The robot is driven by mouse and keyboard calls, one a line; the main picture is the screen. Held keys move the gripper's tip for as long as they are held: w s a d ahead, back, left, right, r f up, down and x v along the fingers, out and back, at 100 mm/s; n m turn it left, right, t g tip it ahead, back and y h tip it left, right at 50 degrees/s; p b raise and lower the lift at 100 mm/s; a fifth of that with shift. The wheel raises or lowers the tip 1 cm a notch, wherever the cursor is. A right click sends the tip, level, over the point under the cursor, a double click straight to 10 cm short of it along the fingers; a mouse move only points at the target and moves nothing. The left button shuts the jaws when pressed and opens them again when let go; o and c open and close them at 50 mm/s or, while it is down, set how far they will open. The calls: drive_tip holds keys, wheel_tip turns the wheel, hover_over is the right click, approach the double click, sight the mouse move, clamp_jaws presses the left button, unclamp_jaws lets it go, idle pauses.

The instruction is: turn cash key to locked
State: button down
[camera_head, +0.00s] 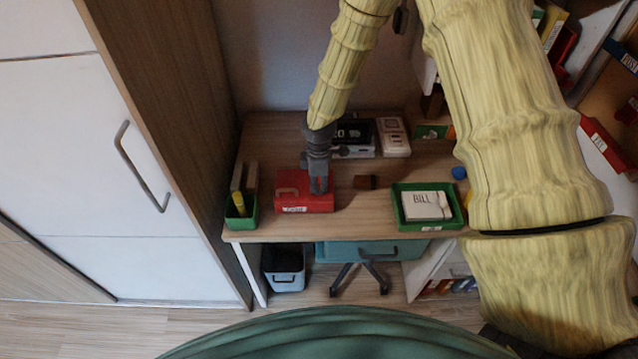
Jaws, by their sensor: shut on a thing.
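A red cash box (290,197) with a white label on its front lies on the wooden desk, left of the middle. My gripper (319,190) reaches down over the right part of the box, its fingertips at the box's top. The cash key is too small to make out and is hidden by the fingers. I cannot tell the key's turn from this view. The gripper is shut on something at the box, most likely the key.
A green tray (398,217) with a paper marked BILL sits right on the desk (350,220). A brown object (366,182) lies between. A green holder (242,222) stands left. Black and white devices (352,138) stand behind. A tall cabinet (130,150) borders the left.

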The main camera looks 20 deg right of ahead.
drive_tip(key=shift+d, duration=0.1)
idle(0.3)
drive_tip(key=c, duration=1.6)
unclamp_jaws()
wheel_tip(320, 180, up, 12)
drive_tip(key=s+a+f+m+y+b, duration=0.15)
drive_tip(key=s+f+m, duration=0.95)
drive_tip(key=s+f, duration=1.45)
drive_tip(key=s+d+m, duration=0.1)
drive_tip(key=s, duration=0.2)
drive_tip(key=s+d+f+m+h, duration=0.1)
drive_tip(key=s+d, duration=0.1)
drive_tip(key=s, duration=0.2)
drive_tip(key=s+d+f+m+b, duration=0.1)
drive_tip(key=s+m, duration=0.1)
drive_tip(key=s, duration=0.2)
drive_tip(key=shift+d+f+h, duration=0.15)
drive_tip(key=shift+d+h, duration=0.1)
drive_tip(key=shift+d, duration=0.1)
